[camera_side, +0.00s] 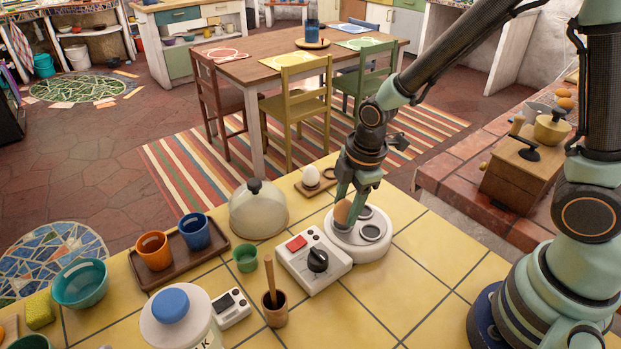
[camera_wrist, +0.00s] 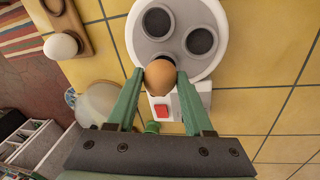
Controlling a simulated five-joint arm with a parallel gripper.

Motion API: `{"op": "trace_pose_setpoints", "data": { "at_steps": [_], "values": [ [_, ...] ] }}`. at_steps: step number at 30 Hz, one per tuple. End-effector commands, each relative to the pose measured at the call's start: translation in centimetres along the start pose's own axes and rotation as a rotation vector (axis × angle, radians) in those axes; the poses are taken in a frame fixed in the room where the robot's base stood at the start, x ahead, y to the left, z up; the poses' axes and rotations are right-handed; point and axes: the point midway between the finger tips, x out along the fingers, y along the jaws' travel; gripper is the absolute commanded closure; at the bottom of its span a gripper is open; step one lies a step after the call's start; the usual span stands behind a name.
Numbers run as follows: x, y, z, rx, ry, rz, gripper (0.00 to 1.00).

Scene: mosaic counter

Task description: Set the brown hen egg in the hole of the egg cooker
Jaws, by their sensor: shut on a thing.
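The brown hen egg (camera_side: 343,212) is between the fingers of my gripper (camera_side: 352,204), which is shut on it. It also shows in the wrist view (camera_wrist: 160,76), held between the two green fingertips. The round white egg cooker (camera_side: 378,247) stands on the yellow tiles below the gripper. In the wrist view the cooker (camera_wrist: 218,62) shows two dark empty holes, and the egg overlaps a third hole at the edge nearest the control box. I cannot tell whether the egg touches that hole.
A white control box (camera_side: 314,262) with a red switch and black knob adjoins the cooker. A white egg (camera_side: 310,175) stands on a wooden holder behind. A glass dome (camera_side: 258,211), a tray with cups (camera_side: 178,262) and a wooden mortar (camera_side: 275,311) stand left. Tiles at front right are clear.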

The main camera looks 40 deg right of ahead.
Motion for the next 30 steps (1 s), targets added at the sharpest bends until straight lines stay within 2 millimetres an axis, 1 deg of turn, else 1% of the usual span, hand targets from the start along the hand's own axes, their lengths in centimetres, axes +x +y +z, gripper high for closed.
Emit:
{"op": "trace_pose_setpoints", "data": {
  "at_steps": [30],
  "values": [
    [0.66,-0.08,0.04,0.0,0.0,0.001,0.8]
  ]
}}
